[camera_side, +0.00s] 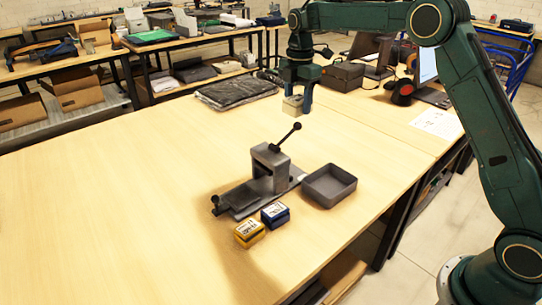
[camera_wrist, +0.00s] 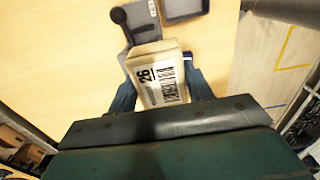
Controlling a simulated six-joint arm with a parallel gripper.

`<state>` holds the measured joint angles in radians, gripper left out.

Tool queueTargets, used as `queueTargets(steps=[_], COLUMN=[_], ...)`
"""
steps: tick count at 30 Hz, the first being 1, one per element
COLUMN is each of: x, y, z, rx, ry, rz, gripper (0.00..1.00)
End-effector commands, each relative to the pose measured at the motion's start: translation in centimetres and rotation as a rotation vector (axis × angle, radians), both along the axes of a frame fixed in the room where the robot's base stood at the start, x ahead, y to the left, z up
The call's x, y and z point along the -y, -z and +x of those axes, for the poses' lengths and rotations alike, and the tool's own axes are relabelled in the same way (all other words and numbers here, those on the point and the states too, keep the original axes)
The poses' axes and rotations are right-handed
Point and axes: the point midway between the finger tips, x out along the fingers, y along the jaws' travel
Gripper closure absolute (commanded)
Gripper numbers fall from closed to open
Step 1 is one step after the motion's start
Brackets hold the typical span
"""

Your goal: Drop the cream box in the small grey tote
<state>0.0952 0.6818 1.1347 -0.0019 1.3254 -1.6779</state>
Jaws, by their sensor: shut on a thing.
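The cream box (camera_side: 293,104) is held between the fingers of my gripper (camera_side: 297,97), above the far part of the table. In the wrist view the cream box (camera_wrist: 158,77) shows a white label with dark print, and the fingers of my gripper (camera_wrist: 160,92) close on its two sides. The small grey tote (camera_side: 329,186) stands on the table to the right of the press, nearer the side camera than my gripper. It looks empty. In the wrist view part of the tote (camera_wrist: 186,10) shows at the top edge.
A grey hand press (camera_side: 268,175) with a raised black-knobbed lever stands left of the tote. A yellow box (camera_side: 249,233) and a blue box (camera_side: 275,215) lie in front of it. Dark folded packages (camera_side: 236,92) lie at the back edge. The table's left is clear.

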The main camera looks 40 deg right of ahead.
Motion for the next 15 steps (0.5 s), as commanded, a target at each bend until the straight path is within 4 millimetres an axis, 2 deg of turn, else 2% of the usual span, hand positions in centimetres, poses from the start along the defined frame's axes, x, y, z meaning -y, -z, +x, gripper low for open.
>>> queueTargets(steps=[1,6,15], x=[1.3,4.5,7.8], y=[-0.1,0.1,0.4], z=[-0.9,-3.5,-7.1], rx=[0.001,0.0,0.001], ry=[0.006,0.004,0.003], rz=[0.0,0.0,-0.001], gripper=[0.77,0.77,0.77])
